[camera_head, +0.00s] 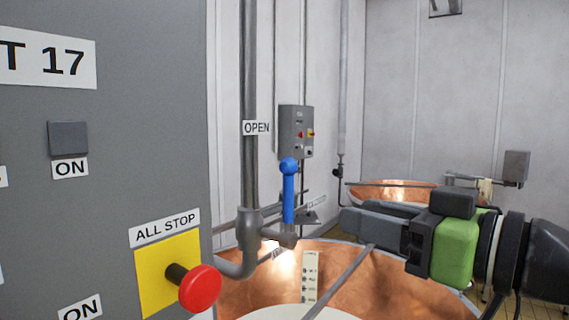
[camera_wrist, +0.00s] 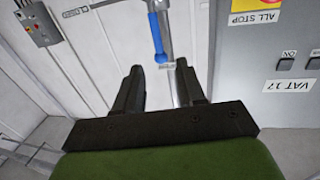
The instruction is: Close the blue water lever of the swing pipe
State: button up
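The blue water lever (camera_head: 288,197) stands upright on a grey valve of the swing pipe (camera_head: 250,100), its ball end up, beside a label reading OPEN (camera_head: 257,128). A second small label (camera_head: 317,201) to its right is too small to read. My gripper (camera_head: 348,220) is to the right of the lever, fingers pointing left, apart from it. In the wrist view, which looks upside down, my gripper (camera_wrist: 158,72) has its two fingers spread with nothing between them. The blue lever (camera_wrist: 157,38) shows beyond the fingertips, roughly between them in the picture.
A grey cabinet (camera_head: 110,110) with a protruding red ALL STOP button (camera_head: 200,289) stands at the left. A copper vat (camera_head: 390,285) lies below my gripper, with another vat (camera_head: 400,192) behind. A grey control box (camera_head: 296,131) hangs on the wall behind the lever.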

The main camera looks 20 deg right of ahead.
aim_at(292, 193)
jog(key=x, duration=0.5)
jog(key=p+x, duration=0.1)
jog(key=x, duration=0.8)
jog(key=shift+w+d+r+p, duration=0.15)
jog(key=shift+w+p, duration=0.2)
jog(key=shift+w, duration=0.1)
jog(key=shift+s, duration=0.15)
grip_shut()
